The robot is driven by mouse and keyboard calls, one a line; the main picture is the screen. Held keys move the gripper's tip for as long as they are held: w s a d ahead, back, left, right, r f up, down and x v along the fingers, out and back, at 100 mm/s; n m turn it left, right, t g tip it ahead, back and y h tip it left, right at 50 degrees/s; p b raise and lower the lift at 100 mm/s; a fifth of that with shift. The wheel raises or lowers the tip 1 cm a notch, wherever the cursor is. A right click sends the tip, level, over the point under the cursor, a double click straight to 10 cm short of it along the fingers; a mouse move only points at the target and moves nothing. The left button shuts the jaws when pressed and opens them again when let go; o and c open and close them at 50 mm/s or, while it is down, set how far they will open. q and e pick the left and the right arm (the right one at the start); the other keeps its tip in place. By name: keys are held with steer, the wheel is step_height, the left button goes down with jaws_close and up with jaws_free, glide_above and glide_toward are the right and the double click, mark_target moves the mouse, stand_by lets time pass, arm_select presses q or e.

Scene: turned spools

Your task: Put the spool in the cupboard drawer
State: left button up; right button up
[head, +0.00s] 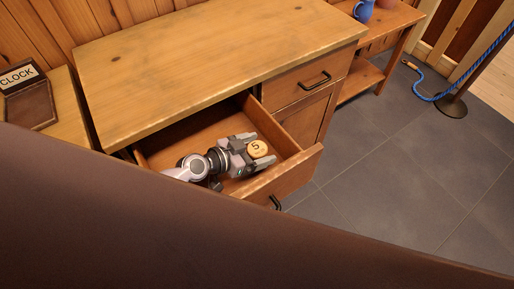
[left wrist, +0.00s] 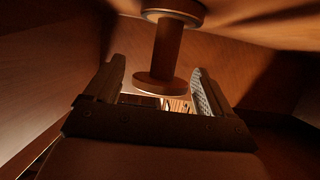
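The spool (head: 257,149) has a pale round end marked 5 and is inside the open cupboard drawer (head: 296,171). In the left wrist view the spool (left wrist: 168,52) shows a narrow core between two wider round ends. My left gripper (head: 253,151) reaches into the drawer, its fingertips on either side of the spool. In the left wrist view my gripper (left wrist: 155,84) has its fingers spread, with gaps between them and the spool's core. It looks open. Whether the spool rests on the drawer floor is hard to tell. My right gripper is not in view.
The cupboard top (head: 210,55) is bare and overhangs the drawer's back. A closed drawer (head: 300,82) is to the right. A side table with a blue jug (head: 363,11) and a rope post (head: 452,105) stand farther right. A brown shape hides the foreground.

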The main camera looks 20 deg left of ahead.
arm_select(q)
steer(key=shift+r, duration=0.1)
steer(key=shift+a+r, duration=0.1)
steer(key=v, duration=1.2)
stand_by(0.4)
